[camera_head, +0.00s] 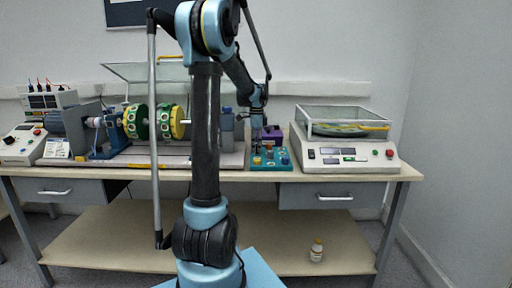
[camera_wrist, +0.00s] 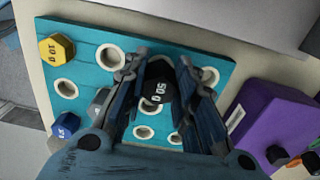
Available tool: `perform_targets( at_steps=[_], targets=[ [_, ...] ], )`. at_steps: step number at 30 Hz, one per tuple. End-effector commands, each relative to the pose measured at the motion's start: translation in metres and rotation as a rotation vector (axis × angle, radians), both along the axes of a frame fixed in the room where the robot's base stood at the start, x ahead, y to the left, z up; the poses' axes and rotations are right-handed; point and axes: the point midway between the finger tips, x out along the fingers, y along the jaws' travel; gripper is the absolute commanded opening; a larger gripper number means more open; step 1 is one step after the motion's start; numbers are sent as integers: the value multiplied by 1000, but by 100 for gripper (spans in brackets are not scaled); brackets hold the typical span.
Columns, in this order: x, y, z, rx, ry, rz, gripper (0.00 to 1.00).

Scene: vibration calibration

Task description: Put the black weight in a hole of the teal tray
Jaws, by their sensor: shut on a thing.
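The teal tray (camera_head: 284,164) lies on the bench right of center. It fills much of the wrist view (camera_wrist: 88,72), with several white-rimmed empty holes. My gripper (camera_head: 257,143) points down over it. In the wrist view my gripper (camera_wrist: 162,74) is shut on the black weight (camera_wrist: 160,82), marked 50, between its two fingers. A white-rimmed hole (camera_wrist: 149,106) shows partly beside the weight; the height over the tray is unclear. A yellow weight (camera_wrist: 57,47), a blue weight (camera_wrist: 66,125) and a partly hidden grey weight (camera_wrist: 98,104) sit on the tray.
A purple box (camera_wrist: 262,115) stands close beside the tray. A balance with a clear cover (camera_head: 345,155) is to the right, and a rotor rig (camera_head: 150,125) to the left. A small bottle (camera_head: 317,250) stands on the lower shelf.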

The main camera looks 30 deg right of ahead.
Motion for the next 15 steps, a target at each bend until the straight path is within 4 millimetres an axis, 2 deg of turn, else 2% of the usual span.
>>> perform_targets(
  at_steps=[15],
  targets=[
    [0, 0, -6, 0, 0, 0, 2]
  ],
)
